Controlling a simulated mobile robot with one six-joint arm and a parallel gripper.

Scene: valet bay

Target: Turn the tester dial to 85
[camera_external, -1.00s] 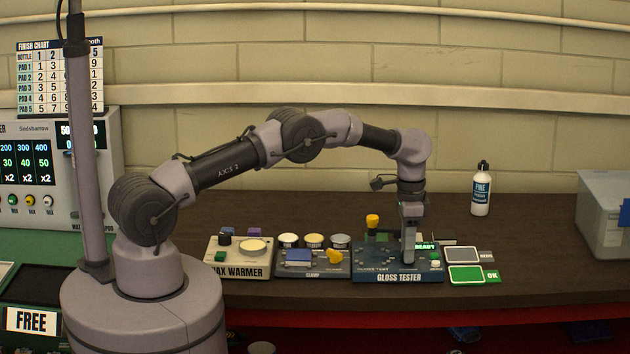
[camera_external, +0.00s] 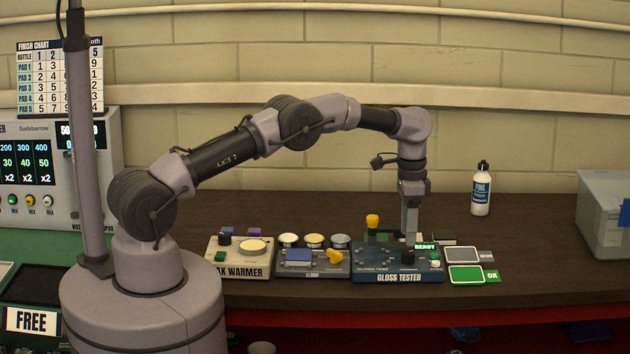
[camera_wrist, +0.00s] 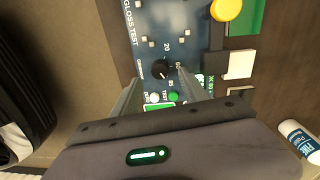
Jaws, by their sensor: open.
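The gloss tester (camera_external: 372,272) is a dark blue box on the bench, with a lit READY display (camera_external: 425,246). Its black dial (camera_external: 408,257) shows near the front; in the wrist view the dial (camera_wrist: 161,69) has small numbers on its right side, 20 uppermost. I cannot tell surely which number its pointer faces. My gripper (camera_external: 410,236) is above the tester, apart from the dial. A green button (camera_wrist: 173,97) lies below the dial.
A yellow knob (camera_external: 372,221) stands up behind the tester. The clamp unit (camera_external: 312,270) and wax warmer (camera_external: 238,272) sit to the left. A green OK pad (camera_external: 466,274) and a grey pad (camera_external: 462,255) lie to the right. A white bottle (camera_external: 480,190) stands farther back.

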